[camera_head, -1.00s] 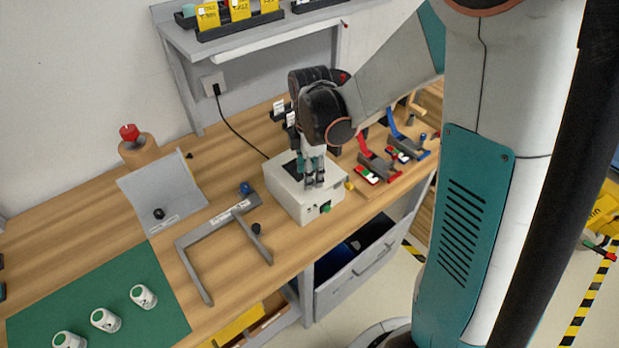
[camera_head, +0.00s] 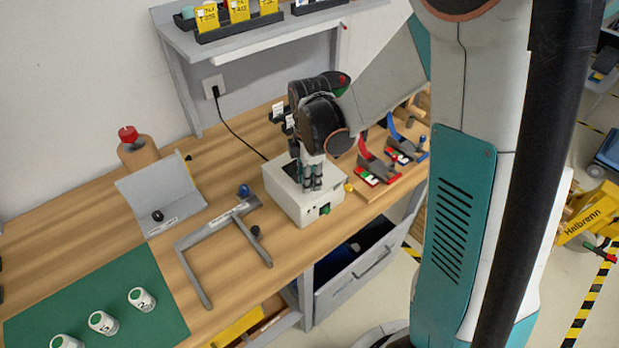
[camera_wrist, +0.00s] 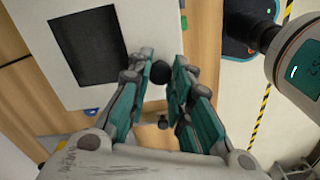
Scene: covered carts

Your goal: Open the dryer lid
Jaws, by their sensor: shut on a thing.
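The dryer appears to be the white box (camera_head: 283,187) on the wooden bench, with a dark rectangular panel on top and a green button (camera_head: 325,209) on its front. In the wrist view its white top (camera_wrist: 145,20) and the dark panel (camera_wrist: 88,46) show at upper left. My gripper (camera_head: 312,186) points down at the box's right side. In the wrist view my gripper (camera_wrist: 161,73) is shut on a small dark round knob (camera_wrist: 159,72) between its fingertips. The lid looks closed; its edges are hard to make out.
A grey angled frame (camera_head: 190,265) lies left of the box, near a blue knob (camera_head: 244,190). Red and blue levered fixtures (camera_head: 372,170) stand to the right. A shelf (camera_head: 260,38) is behind. An open drawer (camera_head: 350,280) is below the bench.

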